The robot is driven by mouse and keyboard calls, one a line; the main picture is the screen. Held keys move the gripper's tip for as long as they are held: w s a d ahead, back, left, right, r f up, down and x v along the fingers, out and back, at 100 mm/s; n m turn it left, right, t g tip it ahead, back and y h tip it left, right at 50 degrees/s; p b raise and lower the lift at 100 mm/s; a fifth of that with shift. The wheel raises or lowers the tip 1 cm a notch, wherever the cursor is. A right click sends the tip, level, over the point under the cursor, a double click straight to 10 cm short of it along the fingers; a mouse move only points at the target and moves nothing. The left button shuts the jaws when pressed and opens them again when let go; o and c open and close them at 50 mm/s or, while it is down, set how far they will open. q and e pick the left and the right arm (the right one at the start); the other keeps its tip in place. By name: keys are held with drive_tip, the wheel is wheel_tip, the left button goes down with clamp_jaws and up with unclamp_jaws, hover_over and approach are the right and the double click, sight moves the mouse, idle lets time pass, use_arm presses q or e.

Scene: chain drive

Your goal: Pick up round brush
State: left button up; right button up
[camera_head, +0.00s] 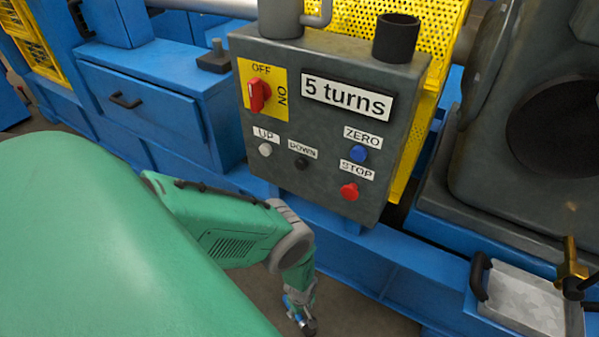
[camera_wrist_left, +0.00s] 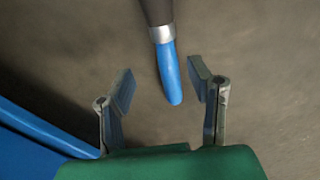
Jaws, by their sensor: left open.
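The round brush (camera_wrist_left: 170,70) shows in the left wrist view, with a blue handle, a silver collar and a dark part that runs out of the top edge. The tip of its handle lies between the fingers of my left gripper (camera_wrist_left: 160,90). The gripper is open, and gaps show on both sides of the handle. In the head view my left gripper (camera_head: 297,308) is small at the bottom centre, where blue and dark bits blur together. My right gripper is not in view.
A grey control box (camera_head: 315,190) with a red switch and buttons stands above my left arm. A blue drawer cabinet (camera_head: 140,110) is at left, with a blue frame rail (camera_head: 385,265) below the box. A metal tray (camera_head: 525,300) with a black handle is at lower right.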

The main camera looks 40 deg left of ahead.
sight(299, 316)
use_arm(q)
drive_tip(key=shift+s+a+f, duration=0.1)
drive_tip(key=shift+f, duration=0.55)
drive_tip(key=f+b, duration=0.3)
drive_tip(key=f, duration=0.1)
drive_tip(key=shift+s, duration=0.35)
drive_tip(key=shift+f, duration=0.3)
drive_tip(key=shift+r, duration=0.1)
clamp_jaws()
